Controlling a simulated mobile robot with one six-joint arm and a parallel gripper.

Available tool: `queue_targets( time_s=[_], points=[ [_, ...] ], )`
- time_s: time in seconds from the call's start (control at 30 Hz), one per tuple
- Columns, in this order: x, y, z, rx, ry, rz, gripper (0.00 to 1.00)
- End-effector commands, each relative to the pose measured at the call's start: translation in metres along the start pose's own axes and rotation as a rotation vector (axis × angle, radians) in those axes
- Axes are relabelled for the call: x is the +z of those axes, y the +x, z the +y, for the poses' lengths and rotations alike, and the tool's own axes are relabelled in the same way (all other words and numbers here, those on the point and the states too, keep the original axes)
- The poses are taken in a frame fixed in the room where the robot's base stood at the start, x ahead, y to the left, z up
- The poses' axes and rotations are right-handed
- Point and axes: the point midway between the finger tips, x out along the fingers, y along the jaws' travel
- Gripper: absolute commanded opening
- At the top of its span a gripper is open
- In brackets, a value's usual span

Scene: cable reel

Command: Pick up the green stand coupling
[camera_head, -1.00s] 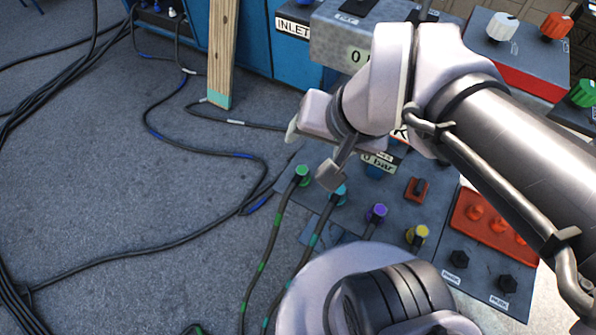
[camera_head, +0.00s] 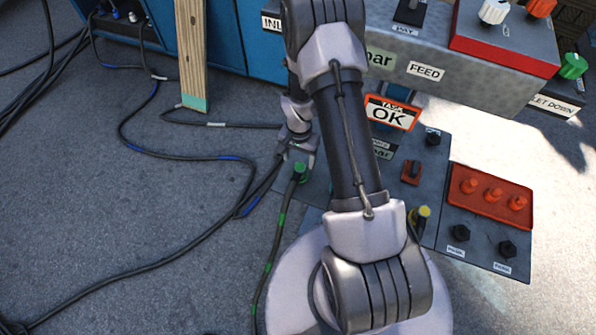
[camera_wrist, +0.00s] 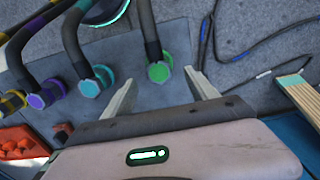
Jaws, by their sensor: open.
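The green stand coupling (camera_head: 300,172) is a green cap on the end of a black hose with green bands, seated at the left edge of the grey floor panel. In the wrist view the green coupling (camera_wrist: 159,72) shows between my two pale fingertips. My gripper (camera_wrist: 160,80) is open and holds nothing. In the head view my gripper (camera_head: 298,155) points down just above and behind the coupling. I cannot tell how far the fingertips are from it.
In the wrist view, teal (camera_wrist: 91,88), purple (camera_wrist: 36,101) and yellow (camera_wrist: 12,103) couplings sit in a row left of the green one. Loose black cables (camera_head: 140,262) lie on the floor to the left. A wooden plank (camera_head: 191,50) leans by the blue cabinet (camera_head: 222,45).

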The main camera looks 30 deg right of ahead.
Motion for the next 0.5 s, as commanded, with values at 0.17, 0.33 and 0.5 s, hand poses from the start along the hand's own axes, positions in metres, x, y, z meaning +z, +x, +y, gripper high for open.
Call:
queue_targets(
  time_s=[0.17, 0.33, 0.5],
  points=[
    [0.000, 0.021, 0.000, 0.000, 0.000, 0.000, 0.67],
    [0.002, 0.049, 0.003, 0.001, -0.001, -0.002, 0.67],
    [0.001, 0.073, 0.003, 0.000, -0.001, 0.000, 0.67]
  ],
)
